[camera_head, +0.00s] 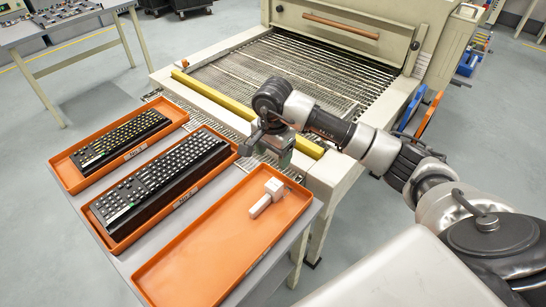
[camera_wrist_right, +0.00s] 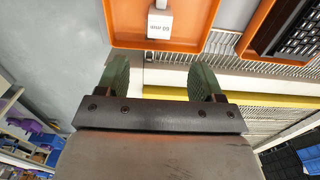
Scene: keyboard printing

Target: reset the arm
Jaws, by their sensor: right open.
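My right arm reaches in from the right in the head view. Its gripper (camera_head: 268,150) hangs over the front edge of the conveyor machine, just beyond the trays. In the right wrist view the two green fingers of the right gripper (camera_wrist_right: 162,82) are wide apart with nothing between them. A small white block-like object (camera_wrist_right: 160,24) lies in an orange tray ahead of the fingers, apart from them. It also shows in the head view (camera_head: 267,198) near the far end of the right tray. My left gripper is not in view.
Two orange trays, the left one (camera_head: 66,172) and the middle one (camera_head: 107,232), hold black keyboards. The right tray (camera_head: 205,258) is otherwise empty. A machine with a conveyor grate (camera_head: 222,72) and a yellow bar (camera_head: 205,88) stands behind. Another table (camera_head: 62,27) is at upper left.

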